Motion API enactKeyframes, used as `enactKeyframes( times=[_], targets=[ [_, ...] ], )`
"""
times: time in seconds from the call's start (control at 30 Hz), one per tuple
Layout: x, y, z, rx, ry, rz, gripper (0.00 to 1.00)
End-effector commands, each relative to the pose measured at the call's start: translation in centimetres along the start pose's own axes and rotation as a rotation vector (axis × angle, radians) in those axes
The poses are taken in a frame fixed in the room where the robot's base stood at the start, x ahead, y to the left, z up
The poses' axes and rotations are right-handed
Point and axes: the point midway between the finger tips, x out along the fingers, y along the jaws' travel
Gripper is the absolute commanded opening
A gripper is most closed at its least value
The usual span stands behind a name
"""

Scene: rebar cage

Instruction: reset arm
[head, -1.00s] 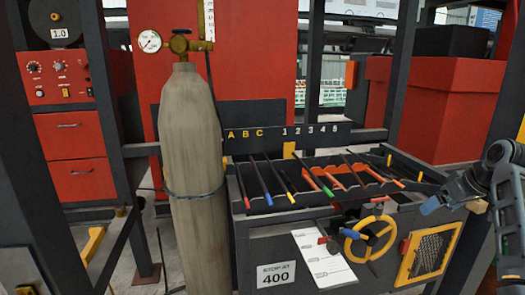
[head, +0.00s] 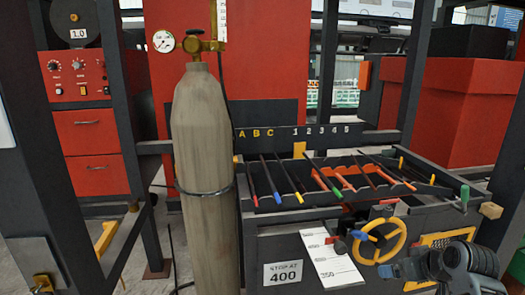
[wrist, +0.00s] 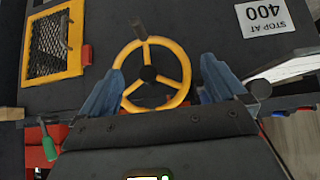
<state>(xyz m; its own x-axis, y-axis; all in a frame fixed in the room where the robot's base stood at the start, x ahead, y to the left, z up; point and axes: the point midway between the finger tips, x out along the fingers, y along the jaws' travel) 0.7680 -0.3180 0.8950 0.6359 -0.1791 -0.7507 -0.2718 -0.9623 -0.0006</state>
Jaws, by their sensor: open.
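My forearm shows at the lower right corner of the head view.
A rack of coloured-tipped rods (head: 300,192) sits above the wheel. A tall gas cylinder (head: 203,140) stands left. A "STOP AT 400" sign (head: 283,273) and scale card (head: 331,258) are beside the wheel. A green handle (head: 464,198) stands at right.

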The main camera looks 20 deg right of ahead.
Motion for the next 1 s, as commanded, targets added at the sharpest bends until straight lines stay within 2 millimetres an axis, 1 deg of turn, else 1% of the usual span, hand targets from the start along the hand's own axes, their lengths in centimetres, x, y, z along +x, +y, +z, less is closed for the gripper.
enactKeyframes(
  times=[0.03, 0.1, 0.17, 0.23, 0.37, 0.47, 0.5, 0.57, 0.6, 0.67, 0.7, 0.77, 0.87, 0.9, 0.97, 1.0],
  targets=[
    [0.3, -2.1, 2.1, -0.001, 0.009, -0.003, 0.98],
    [0.4, -4.3, 4.0, 0.002, 0.035, -0.001, 0.98],
    [0.2, -6.0, 5.7, 0.001, 0.055, 0.001, 0.98],
    [-0.2, -8.0, 7.7, 0.002, 0.079, 0.002, 0.98],
    [-1.7, -11.5, 11.7, -0.003, 0.126, 0.002, 0.98],
    [-3.6, -13.8, 14.5, -0.009, 0.165, -0.001, 0.98],
    [-4.5, -14.7, 15.6, -0.013, 0.182, -0.003, 0.98],
    [-5.9, -15.8, 17.1, -0.017, 0.206, -0.008, 0.98],
    [-6.9, -16.6, 18.1, -0.022, 0.222, -0.011, 0.98],
    [-8.6, -17.5, 19.5, -0.029, 0.247, -0.017, 0.98],
    [-9.9, -18.0, 20.4, -0.034, 0.264, -0.022, 0.98],
    [-11.8, -18.7, 21.5, -0.041, 0.29, -0.031, 0.98],
    [-15.2, -19.7, 23.2, -0.056, 0.333, -0.049, 0.98],
    [-16.6, -20.0, 23.8, -0.063, 0.35, -0.058, 0.98],
    [-18.8, -20.4, 24.5, -0.074, 0.376, -0.073, 0.98],
    [-20.3, -20.6, 24.8, -0.081, 0.395, -0.084, 0.98]
  ],
)
